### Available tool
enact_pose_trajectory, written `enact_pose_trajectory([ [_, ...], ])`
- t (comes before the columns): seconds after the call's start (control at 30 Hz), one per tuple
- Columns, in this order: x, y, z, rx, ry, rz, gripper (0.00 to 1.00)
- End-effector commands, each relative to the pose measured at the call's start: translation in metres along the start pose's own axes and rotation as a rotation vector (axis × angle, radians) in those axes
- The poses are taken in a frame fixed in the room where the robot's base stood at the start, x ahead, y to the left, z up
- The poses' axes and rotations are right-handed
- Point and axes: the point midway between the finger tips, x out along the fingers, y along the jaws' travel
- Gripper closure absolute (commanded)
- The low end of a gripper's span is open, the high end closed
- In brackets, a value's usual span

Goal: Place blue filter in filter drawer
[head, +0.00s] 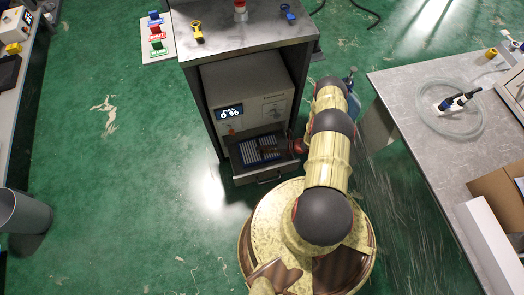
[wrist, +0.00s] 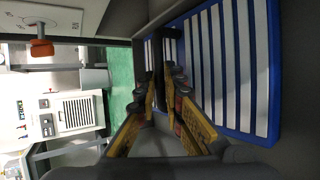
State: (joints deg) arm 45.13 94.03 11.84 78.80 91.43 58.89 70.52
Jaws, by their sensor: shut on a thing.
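The blue filter (head: 252,151), with white slats, lies in or just over the open filter drawer (head: 266,176) at the front of the machine in the cabinet. In the wrist view the filter (wrist: 262,70) fills the upper right, its blue frame close beside the fingers. My gripper (head: 272,150) reaches into the drawer from the right. In the wrist view my gripper (wrist: 162,58) is shut on the filter, its yellow and dark fingers close together. The grip point and the filter's underside are hidden, so I cannot tell whether it rests flat on the drawer floor.
The machine (head: 255,88) shows "0 %" on its display. Valves and a red-topped item stand on the cabinet top (head: 225,35). A table (head: 430,120) with a coiled hose is on the right. A grey bin (head: 22,211) stands at left. The green floor is open at left.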

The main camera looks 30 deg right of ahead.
Motion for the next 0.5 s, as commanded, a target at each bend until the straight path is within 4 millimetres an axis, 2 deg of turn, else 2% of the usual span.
enact_pose_trajectory([
  [0.07,0.0054,-0.0087,-0.0016,-0.001,-0.001,0.000,1.00],
  [0.4,0.0059,-0.0094,-0.0017,-0.001,-0.001,0.000,1.00],
  [0.43,0.0061,-0.0099,-0.0019,-0.001,0.000,0.000,0.90],
  [0.5,0.0059,-0.0096,-0.0018,-0.001,0.000,0.000,0.86],
])
